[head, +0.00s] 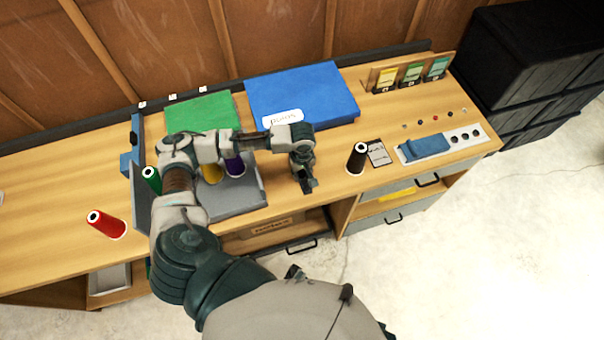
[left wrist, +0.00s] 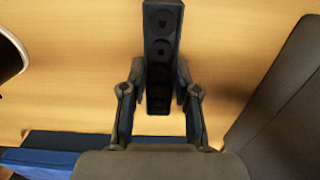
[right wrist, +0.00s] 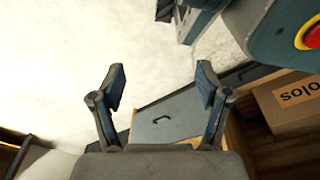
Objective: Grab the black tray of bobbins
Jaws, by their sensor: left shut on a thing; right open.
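The black tray of bobbins (left wrist: 162,45) is a narrow dark strip with several round wells in the left wrist view. My left gripper (left wrist: 158,105) is shut on its near end, one finger on each side. In the head view my left gripper (head: 304,172) is over the bench's front part, right of the grey bin, with a small dark part of the tray (head: 308,186) showing beneath it. The fingers hide the rest of the tray there. My right gripper (right wrist: 160,88) is open and empty in the right wrist view, above the floor and drawer fronts.
A grey bin (head: 255,203) with thread cones stands behind my left arm. A cardboard box (right wrist: 292,100) sits on the shelf below.

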